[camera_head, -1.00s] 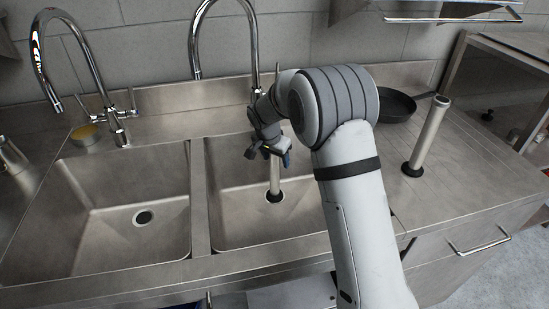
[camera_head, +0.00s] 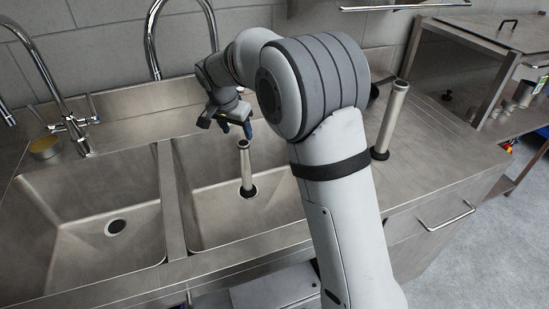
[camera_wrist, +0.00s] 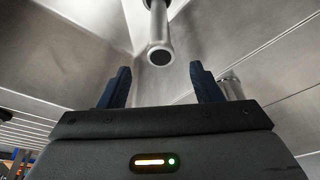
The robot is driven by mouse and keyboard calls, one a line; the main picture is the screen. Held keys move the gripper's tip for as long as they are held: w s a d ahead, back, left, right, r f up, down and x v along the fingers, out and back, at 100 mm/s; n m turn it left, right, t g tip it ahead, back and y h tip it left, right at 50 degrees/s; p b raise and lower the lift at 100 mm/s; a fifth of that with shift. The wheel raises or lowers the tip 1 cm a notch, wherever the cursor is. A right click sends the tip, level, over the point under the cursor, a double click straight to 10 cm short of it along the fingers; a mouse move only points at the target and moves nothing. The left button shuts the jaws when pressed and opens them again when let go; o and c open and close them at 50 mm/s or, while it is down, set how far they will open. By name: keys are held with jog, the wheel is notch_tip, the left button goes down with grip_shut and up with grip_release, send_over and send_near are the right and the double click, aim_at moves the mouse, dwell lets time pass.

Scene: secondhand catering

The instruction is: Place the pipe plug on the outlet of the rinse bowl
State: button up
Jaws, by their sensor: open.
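A steel pipe plug (camera_head: 246,168) with a black foot stands upright over the outlet of the right sink bowl (camera_head: 207,215). The left bowl (camera_head: 75,255) has its dark, uncovered outlet (camera_head: 115,227). The pictures do not mark which bowl is the rinse bowl. My gripper (camera_head: 236,127) is open and empty, just above the pipe's top end. In the wrist view the pipe's round end (camera_wrist: 160,53) shows ahead of the spread dark blue fingers (camera_wrist: 161,80), apart from both.
A second steel pipe (camera_head: 391,120) with a black foot stands on the counter (camera_head: 435,145) to the right. Two tall taps, one of them (camera_head: 50,85) at the left, rise behind the bowls.

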jog(key=s+d+r+n, duration=0.1)
jog(key=s+d+r, duration=0.3)
jog(key=s+d, duration=0.25)
jog(key=s+d+n, duration=0.1)
jog(key=s+d, duration=0.3)
jog(key=s, duration=0.4)
jog(key=s+d+f+n+y, duration=0.1)
jog(key=s+d+n, duration=0.1)
jog(key=s+d, duration=0.3)
jog(key=s+d+n, duration=0.1)
jog(key=s+d, duration=0.3)
jog(key=s, duration=0.8)
jog(key=shift+d+f+n+g+y, duration=0.2)
jog(key=shift+d+n+g+y, duration=0.1)
jog(key=shift+s+f, duration=0.25)
jog(key=shift+s, duration=0.15)
jog(key=shift+s, duration=0.15)
